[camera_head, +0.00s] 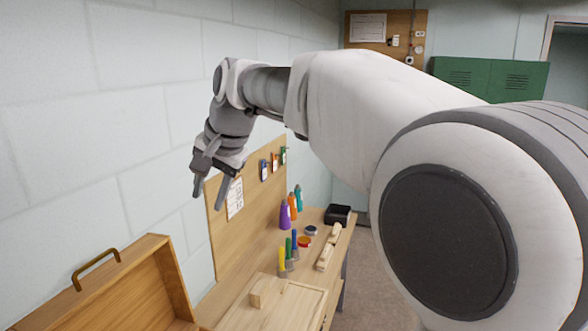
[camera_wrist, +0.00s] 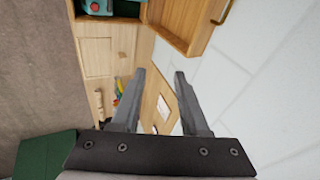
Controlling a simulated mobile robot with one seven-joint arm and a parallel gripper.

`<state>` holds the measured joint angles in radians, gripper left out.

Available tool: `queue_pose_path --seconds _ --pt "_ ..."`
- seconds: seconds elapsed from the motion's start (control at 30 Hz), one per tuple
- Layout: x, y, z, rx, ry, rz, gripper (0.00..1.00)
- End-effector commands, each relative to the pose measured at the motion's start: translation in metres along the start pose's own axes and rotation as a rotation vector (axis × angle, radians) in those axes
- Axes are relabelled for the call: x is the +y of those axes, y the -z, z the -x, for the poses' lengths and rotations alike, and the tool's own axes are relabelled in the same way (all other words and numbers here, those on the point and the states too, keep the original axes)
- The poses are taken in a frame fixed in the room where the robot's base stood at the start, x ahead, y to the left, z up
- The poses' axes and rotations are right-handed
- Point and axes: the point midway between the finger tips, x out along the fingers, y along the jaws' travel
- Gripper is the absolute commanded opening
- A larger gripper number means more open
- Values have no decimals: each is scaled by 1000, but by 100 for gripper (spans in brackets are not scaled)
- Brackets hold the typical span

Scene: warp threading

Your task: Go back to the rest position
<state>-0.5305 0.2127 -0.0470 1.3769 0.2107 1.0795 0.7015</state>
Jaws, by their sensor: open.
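A wooden pegboard (camera_head: 246,232) stands behind the bench by the block wall. An open wooden box (camera_head: 135,285) is at lower left. Green lockers (camera_head: 490,80) are behind.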

Motion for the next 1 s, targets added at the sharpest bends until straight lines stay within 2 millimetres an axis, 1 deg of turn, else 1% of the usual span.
queue_pose_path --seconds 0.03,0.13,0.27,0.3,0.37,0.5,0.57,0.7,0.77,0.9,1.0 --pt "19 0 10 16 -8 8 45" --pt "53 -1 27 45 -28 37 45" --pt "98 -8 45 77 -58 75 45" --pt "111 -11 50 88 -68 88 45" --pt "132 -17 57 101 -83 105 45" --pt "179 -35 69 131 -123 149 45" --pt "199 -45 73 142 -141 167 45" --pt "244 -70 78 165 -187 212 45" --pt "262 -81 79 174 -208 232 45" --pt "304 -111 76 189 -258 277 45" --pt "330 -131 72 196 -292 307 45"
